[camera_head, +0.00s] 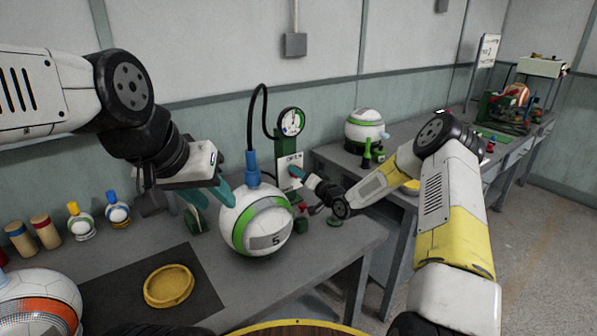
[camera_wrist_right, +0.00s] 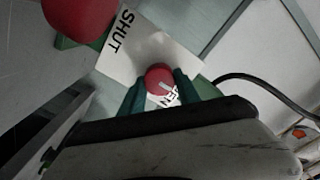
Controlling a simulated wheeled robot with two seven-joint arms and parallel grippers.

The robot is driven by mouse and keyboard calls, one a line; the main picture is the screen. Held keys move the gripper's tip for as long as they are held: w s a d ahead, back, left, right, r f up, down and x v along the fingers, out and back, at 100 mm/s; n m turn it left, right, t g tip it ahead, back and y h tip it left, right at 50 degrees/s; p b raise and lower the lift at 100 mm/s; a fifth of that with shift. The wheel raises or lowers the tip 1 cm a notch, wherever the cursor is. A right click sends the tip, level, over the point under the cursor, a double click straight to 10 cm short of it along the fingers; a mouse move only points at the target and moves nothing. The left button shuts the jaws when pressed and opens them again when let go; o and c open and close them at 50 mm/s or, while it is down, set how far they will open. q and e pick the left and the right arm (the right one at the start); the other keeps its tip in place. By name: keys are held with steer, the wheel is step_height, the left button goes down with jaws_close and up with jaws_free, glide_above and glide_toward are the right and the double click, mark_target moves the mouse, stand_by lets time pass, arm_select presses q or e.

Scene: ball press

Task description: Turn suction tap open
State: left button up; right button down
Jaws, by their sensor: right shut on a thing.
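The suction tap has a red knob (camera_wrist_right: 159,79) on a white panel (camera_wrist_right: 150,50) marked SHUT and OPEN. My right gripper's teal fingers (camera_wrist_right: 159,92) are shut on this knob, near the OPEN lettering. In the head view, the panel (camera_head: 289,163) stands behind the ball, below a round gauge (camera_head: 291,122), and my right gripper (camera_head: 298,174) reaches it from the right. The tap itself is mostly hidden there. My left gripper (camera_head: 208,193) has its teal fingers apart, beside the upper left of a white and green ball (camera_head: 264,240) marked 5.
A blue connector (camera_head: 252,168) with a black hose stands on the ball. A large red knob (camera_wrist_right: 75,15) is close by in the wrist view. A yellow ring (camera_head: 169,286) lies on a dark mat. Another ball (camera_head: 366,128) sits on the back bench.

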steer(key=shift+f+m, duration=0.15)
steer(key=shift+m, duration=0.15)
stand_by(0.4)
steer(key=c, duration=0.9)
jaws_free()
steer(key=shift+v, duration=3.95)
steer(key=shift+r, duration=0.2)
